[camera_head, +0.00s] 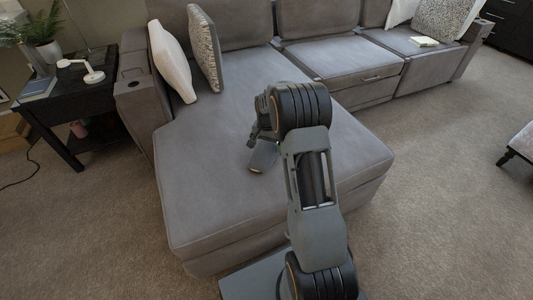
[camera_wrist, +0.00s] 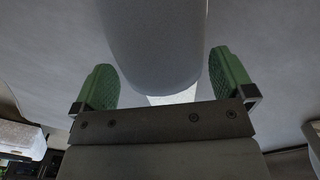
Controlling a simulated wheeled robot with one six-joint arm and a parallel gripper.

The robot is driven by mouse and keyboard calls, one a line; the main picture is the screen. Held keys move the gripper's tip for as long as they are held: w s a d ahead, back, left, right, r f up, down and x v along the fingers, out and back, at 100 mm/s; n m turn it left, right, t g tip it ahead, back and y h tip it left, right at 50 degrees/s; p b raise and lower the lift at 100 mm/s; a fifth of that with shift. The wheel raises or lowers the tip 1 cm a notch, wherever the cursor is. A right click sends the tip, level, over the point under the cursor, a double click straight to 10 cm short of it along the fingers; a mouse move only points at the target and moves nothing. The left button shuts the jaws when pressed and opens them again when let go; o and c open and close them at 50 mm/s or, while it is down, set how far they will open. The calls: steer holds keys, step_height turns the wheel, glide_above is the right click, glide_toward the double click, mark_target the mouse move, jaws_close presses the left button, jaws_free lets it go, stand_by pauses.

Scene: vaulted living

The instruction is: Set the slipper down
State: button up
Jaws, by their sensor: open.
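The grey slipper (camera_head: 263,157) lies on the grey sofa's chaise seat (camera_head: 215,185), just below my gripper (camera_head: 259,133). In the wrist view the slipper (camera_wrist: 150,40) is a smooth rounded grey shape between the two green finger pads, with a white patch at its near end. My gripper (camera_wrist: 162,65) is open, with a visible gap between each pad and the slipper. My arm and gripper hide part of the slipper in the head view. I cannot tell exactly how its underside meets the cushion.
A white pillow (camera_head: 171,60) and a patterned pillow (camera_head: 204,47) lean at the chaise's back left. A dark side table (camera_head: 62,100) with a white lamp (camera_head: 88,72) stands at left. A small book (camera_head: 424,41) lies on the far right seat. The chaise around the slipper is clear.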

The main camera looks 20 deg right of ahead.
steer(key=shift+r, duration=0.1)
steer(key=c, duration=1)
steer(key=shift+r, duration=0.1)
